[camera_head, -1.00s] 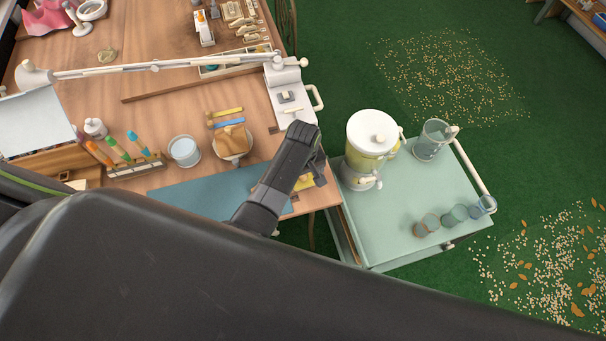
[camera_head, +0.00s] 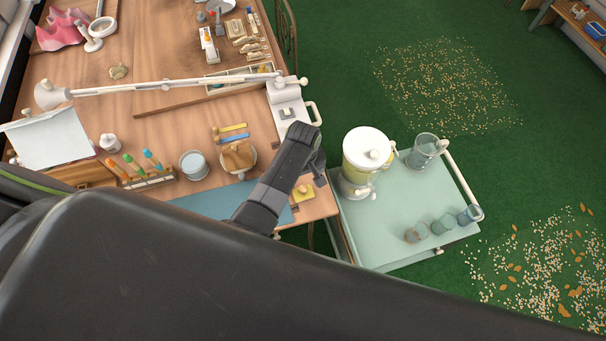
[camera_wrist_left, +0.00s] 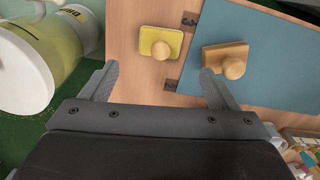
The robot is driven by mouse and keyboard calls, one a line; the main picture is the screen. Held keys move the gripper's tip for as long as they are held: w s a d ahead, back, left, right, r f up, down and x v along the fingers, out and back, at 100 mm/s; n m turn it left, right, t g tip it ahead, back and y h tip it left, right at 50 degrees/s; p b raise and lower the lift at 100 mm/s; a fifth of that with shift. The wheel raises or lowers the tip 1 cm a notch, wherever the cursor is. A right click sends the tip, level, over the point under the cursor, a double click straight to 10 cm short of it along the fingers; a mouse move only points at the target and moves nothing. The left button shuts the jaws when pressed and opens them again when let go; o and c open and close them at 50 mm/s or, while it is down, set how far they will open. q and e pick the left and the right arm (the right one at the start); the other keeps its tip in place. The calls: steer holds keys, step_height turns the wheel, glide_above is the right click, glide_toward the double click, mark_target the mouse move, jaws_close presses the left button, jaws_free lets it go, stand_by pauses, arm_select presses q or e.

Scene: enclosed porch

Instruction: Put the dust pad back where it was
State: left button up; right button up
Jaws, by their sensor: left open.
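Two small knobbed pads lie apart on the table in the left wrist view. One is a yellow pad (camera_wrist_left: 161,42) with a pale wooden knob, on bare wood; it also shows in the head view (camera_head: 303,193). The other is an orange-brown block (camera_wrist_left: 221,55) with a round wooden knob, at the edge of the blue mat (camera_wrist_left: 270,60); my arm hides it in the head view. I cannot tell which is the dust pad. My left gripper (camera_wrist_left: 158,76) is open and empty, its fingers spread on the near side of both pads. My right gripper is not in view.
A pale green cart (camera_head: 390,225) beside the table holds a yellow drink dispenser (camera_head: 367,158), a pitcher (camera_head: 424,152) and several cups. A white cup (camera_head: 194,165), a brown-topped bowl (camera_head: 238,156) and a brush rack (camera_head: 146,180) stand behind the mat (camera_head: 205,204).

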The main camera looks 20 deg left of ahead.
mark_target(303, 188)
arm_select(q)
steer(key=shift+r, duration=1.9)
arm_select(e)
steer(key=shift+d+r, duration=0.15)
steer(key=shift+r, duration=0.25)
arm_select(q)
steer(key=shift+s+f, duration=0.1)
